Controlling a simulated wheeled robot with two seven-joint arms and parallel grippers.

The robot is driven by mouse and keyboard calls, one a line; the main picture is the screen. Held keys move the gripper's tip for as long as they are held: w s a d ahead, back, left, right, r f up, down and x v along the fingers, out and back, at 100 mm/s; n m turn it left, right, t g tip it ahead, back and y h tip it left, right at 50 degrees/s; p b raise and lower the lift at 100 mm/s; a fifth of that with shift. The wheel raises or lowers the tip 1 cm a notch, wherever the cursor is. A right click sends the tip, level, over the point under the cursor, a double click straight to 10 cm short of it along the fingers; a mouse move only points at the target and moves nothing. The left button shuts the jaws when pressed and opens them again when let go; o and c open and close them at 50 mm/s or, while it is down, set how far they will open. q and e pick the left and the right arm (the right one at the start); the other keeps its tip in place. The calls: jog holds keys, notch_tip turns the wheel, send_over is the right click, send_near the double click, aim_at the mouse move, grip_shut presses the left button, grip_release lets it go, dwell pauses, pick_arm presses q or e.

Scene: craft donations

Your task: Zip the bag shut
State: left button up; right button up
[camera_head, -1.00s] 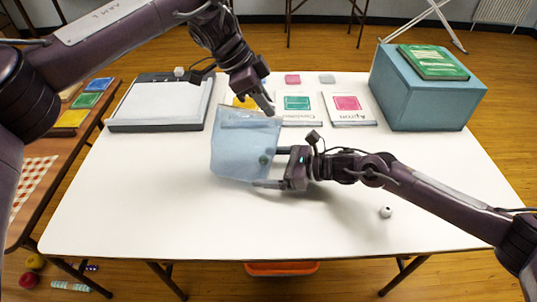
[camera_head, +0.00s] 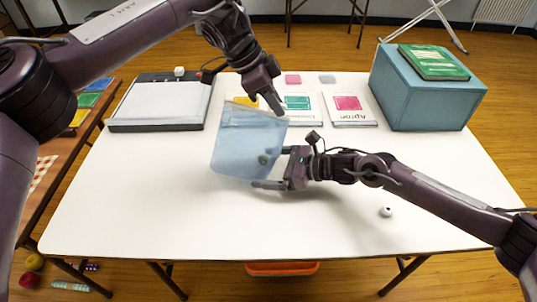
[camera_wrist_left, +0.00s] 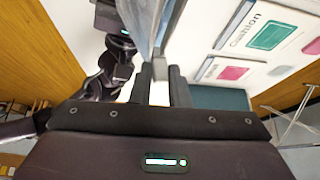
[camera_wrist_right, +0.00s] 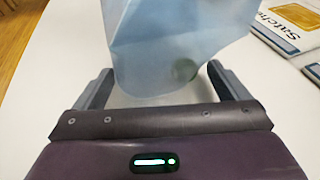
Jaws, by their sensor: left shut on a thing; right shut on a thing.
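The pale blue translucent bag (camera_head: 240,140) is held up above the white table, tilted, with a band along its top edge. A round greenish spot (camera_head: 263,159) shows low on its right side; I cannot tell what it is. My left gripper (camera_head: 276,105) is at the bag's top right corner. In the left wrist view its fingers are shut on a small grey block (camera_wrist_left: 159,94), seemingly the zip slider, beside the bag's edge (camera_wrist_left: 150,30). My right gripper (camera_head: 273,168) is shut on the bag's lower right part, its fingers well apart around it in the right wrist view (camera_wrist_right: 160,85).
Behind the bag lie cards (camera_head: 347,108) and a paper trimmer (camera_head: 158,105). A blue box (camera_head: 425,95) with a green book (camera_head: 433,62) on it stands at the back right. A small white ball-like thing (camera_head: 386,212) lies front right.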

pick_arm(q)
jog(key=shift+w+d+f, duration=0.1)
jog(key=shift+d+f, duration=0.05)
jog(key=shift+d, duration=0.55)
pick_arm(e)
jog(key=shift+a+r, duration=0.15)
jog(key=shift+a, duration=0.1)
pick_arm(q)
jog(key=o, duration=0.8)
pick_arm(e)
jog(key=shift+d, duration=0.15)
jog(key=shift+c, duration=0.5)
pick_arm(q)
jog(key=shift+c, duration=0.3)
jog(key=shift+c, duration=0.6)
jog(key=shift+r, duration=1.6)
pick_arm(e)
jog(key=shift+c, duration=0.3)
pick_arm(q)
jog(key=shift+r, duration=0.3)
pick_arm(e)
jog(key=shift+c, duration=0.6)
pick_arm(q)
jog(key=shift+r, duration=1.75)
